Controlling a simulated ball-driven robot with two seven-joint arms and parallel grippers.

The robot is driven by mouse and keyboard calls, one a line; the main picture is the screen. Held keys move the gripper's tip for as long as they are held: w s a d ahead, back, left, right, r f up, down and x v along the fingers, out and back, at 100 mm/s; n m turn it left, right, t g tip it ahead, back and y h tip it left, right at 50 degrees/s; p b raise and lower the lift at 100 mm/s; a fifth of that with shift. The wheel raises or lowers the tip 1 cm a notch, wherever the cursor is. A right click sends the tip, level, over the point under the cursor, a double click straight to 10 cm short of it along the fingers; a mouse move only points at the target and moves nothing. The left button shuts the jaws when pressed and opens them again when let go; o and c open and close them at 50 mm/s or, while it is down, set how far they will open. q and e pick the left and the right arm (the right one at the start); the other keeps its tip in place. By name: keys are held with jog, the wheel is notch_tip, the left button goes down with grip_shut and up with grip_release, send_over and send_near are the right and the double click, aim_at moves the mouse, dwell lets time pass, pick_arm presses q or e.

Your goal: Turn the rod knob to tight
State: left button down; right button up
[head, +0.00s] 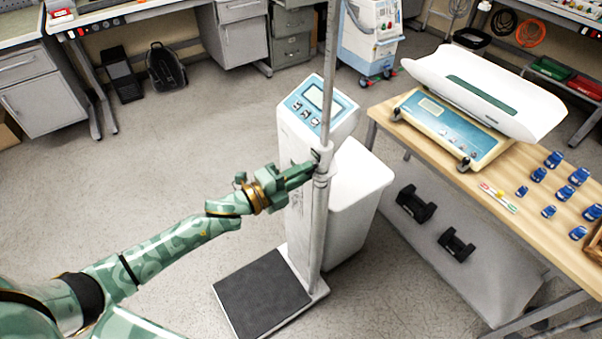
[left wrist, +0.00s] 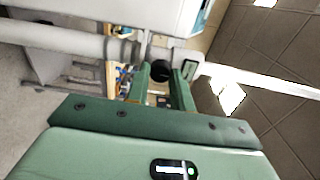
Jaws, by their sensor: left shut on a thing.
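The rod (head: 331,80) stands upright on the floor scale, passing in front of its display head. A grey-white clamp collar sits on the rod at mid-height. My left gripper (head: 312,168) reaches in from the left at the collar. In the left wrist view, its two green fingers (left wrist: 164,75) are shut on the round black rod knob (left wrist: 160,71), one finger on each side. The fingers hide most of the knob in the head view. The knob's tight or loose marking cannot be read. My right gripper is not in view.
The floor scale has a black platform (head: 262,294) at the rod's foot and a display head (head: 314,97). A white bin (head: 356,190) stands behind the rod. A wooden table (head: 516,205) at right holds a baby scale (head: 450,125) and several blue weights. Floor at left is clear.

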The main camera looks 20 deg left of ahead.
pick_arm(q)
jog(key=shift+f, duration=0.1)
jog(key=c, duration=1.2)
grip_release()
jog(key=v, duration=1.6)
jog(key=shift+p, duration=0.3)
jog(key=shift+s+a, duration=0.1)
